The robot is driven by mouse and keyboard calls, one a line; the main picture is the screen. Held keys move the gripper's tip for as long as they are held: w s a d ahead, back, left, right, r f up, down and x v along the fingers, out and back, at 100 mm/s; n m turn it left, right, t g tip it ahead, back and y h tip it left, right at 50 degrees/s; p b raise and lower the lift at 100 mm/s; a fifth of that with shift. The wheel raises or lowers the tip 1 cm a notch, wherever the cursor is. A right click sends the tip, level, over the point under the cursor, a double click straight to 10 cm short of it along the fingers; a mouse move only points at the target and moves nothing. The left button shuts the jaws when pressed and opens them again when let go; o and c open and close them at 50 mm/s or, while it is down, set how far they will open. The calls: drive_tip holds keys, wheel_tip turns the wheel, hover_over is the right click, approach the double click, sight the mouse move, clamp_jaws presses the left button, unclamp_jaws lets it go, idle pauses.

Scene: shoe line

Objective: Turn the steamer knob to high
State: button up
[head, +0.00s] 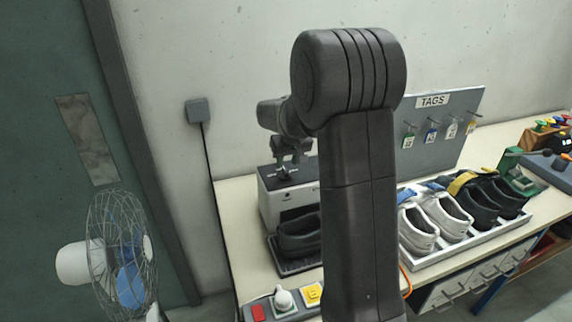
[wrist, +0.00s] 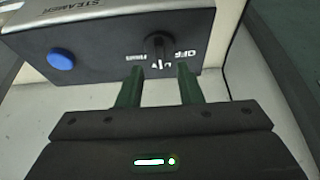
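The steamer (head: 270,200) is a box with a pale front and a dark top, standing at the left end of the bench. In the wrist view its dark panel (wrist: 95,50) carries a black knob (wrist: 157,45), a blue button (wrist: 61,59) and white lettering. OFF is to the right of the knob; smaller lettering is left of it and below it. I cannot tell clearly which mark the knob points at. My gripper (wrist: 160,68) is open, its two green fingers apart and just short of the knob, with nothing between them. In the head view my gripper (head: 286,170) is over the steamer's top.
A dark shoe (head: 299,236) sits on a mat before the steamer. A tray (head: 447,253) of white and black shoes stands to the right, below a TAGS board (head: 455,125). A fan (head: 122,255) stands left. A control box (head: 268,312) is at the front edge.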

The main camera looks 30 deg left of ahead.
sight(285, 170)
drive_tip(key=shift+p+x, duration=0.4)
drive_tip(key=shift+x, duration=1.75)
clamp_jaws()
